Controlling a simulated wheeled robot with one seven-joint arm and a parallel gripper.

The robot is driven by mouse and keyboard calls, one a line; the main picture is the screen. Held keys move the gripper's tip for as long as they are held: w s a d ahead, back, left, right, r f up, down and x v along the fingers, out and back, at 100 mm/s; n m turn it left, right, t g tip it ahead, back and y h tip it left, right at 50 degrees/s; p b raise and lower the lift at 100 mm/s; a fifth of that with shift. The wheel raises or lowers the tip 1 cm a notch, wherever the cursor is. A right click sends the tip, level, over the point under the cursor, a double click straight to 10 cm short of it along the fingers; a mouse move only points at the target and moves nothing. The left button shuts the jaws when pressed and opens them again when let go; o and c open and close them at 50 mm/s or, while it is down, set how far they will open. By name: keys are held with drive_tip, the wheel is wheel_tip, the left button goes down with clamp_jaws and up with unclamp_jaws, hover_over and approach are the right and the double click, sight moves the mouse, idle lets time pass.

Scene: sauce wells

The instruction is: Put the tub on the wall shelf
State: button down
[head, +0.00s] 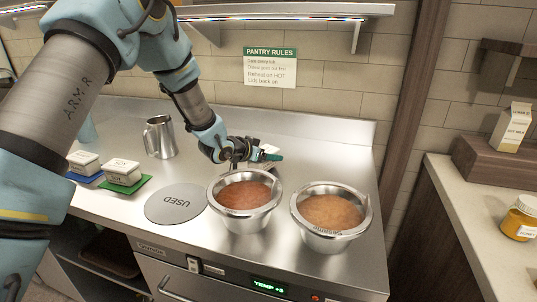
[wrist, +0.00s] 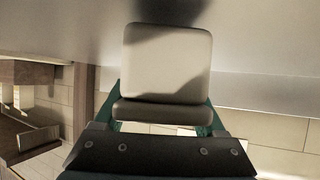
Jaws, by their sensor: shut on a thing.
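My gripper (head: 268,154) is over the back of the steel counter, behind the left sauce pot. In the wrist view its green fingers (wrist: 160,122) are on either side of a cream, rounded-square tub (wrist: 168,62), and they are shut on it. In the head view only a small pale part of this tub (head: 269,148) shows by the fingers; the rest is hidden. The steel wall shelf (head: 285,10) runs along the tiled wall at the top of the head view, above the gripper. Its upper side cannot be seen well.
Two sauce pots (head: 245,222) (head: 331,239) sit in the counter front. A grey USED disc (head: 176,203), a steel pitcher (head: 160,136) and two labelled tubs on blue and green mats (head: 126,187) are left. A sign (head: 270,67) hangs below the shelf.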

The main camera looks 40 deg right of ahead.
drive_tip(key=shift+f, duration=0.25)
drive_tip(key=shift+f, duration=0.2)
unclamp_jaws()
drive_tip(key=shift+r, duration=0.3)
drive_tip(key=b+v, duration=0.3)
drive_tip(key=v, duration=0.9)
drive_tip(key=shift+f, duration=0.15)
